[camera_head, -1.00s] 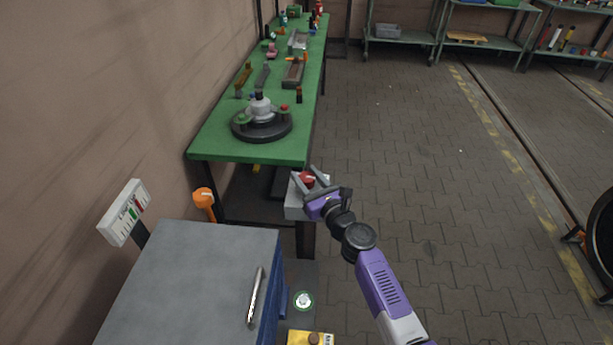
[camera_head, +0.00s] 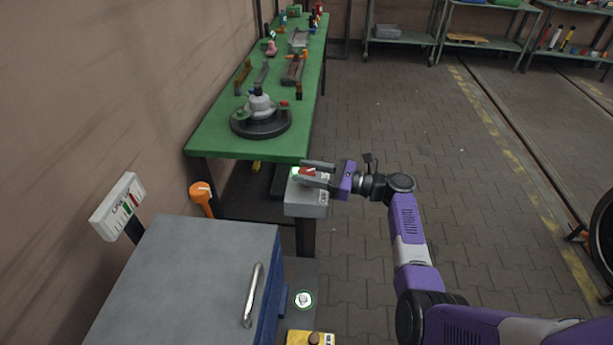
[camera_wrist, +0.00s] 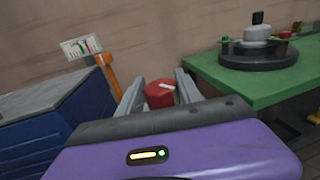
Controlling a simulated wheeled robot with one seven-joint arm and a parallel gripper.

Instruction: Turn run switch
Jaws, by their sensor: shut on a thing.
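The run switch is a red knob (camera_head: 308,171) with a white pointer mark, on top of a light grey box (camera_head: 303,208) by the green bench's near leg. The knob also shows in the wrist view (camera_wrist: 157,98), between the two grey fingers. My gripper (camera_head: 300,173) reaches in from the right, its fingers lying level over the box top, and is shut on the knob. My gripper also shows in the wrist view (camera_wrist: 159,80). A small green glow (camera_head: 295,170) shows at the left of the box top. The fingers partly hide the knob in the head view.
The green bench (camera_head: 215,133) with a dark round fixture (camera_head: 262,128) stands just behind the switch box. A grey-topped cabinet (camera_head: 185,275) is at front left, with an orange-headed post (camera_head: 201,192) and a gauge (camera_head: 117,206) beside it.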

